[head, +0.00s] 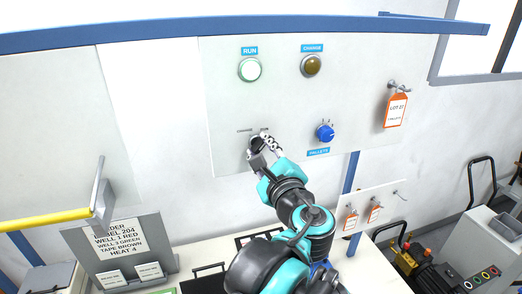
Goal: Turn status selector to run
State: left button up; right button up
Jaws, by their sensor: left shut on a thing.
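The control panel (290,90) is a pale plate on the wall. A white round lamp (249,69) under the RUN label (250,50) looks lit. A dark amber lamp (311,66) sits under the CHANGE label (312,48). My left gripper (257,143) is at the panel's lower left, shut at the status selector, which the fingers largely hide. Small dark marks (244,131) show just above it; I cannot read them or the selector's direction. My right gripper is not in view.
A blue knob (325,133) above the PALLETS label sits right of my left gripper. An orange LOT tag (396,110) hangs on a hook at the panel's right. A yellow bar (45,219) juts in at left. A sign stand (121,249) stands below.

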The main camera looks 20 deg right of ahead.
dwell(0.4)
pick_arm(q)
jog(key=o, duration=1.2)
jog(key=shift+c, duration=0.2)
jog(key=s, duration=1.2)
jog(key=shift+d, duration=0.25)
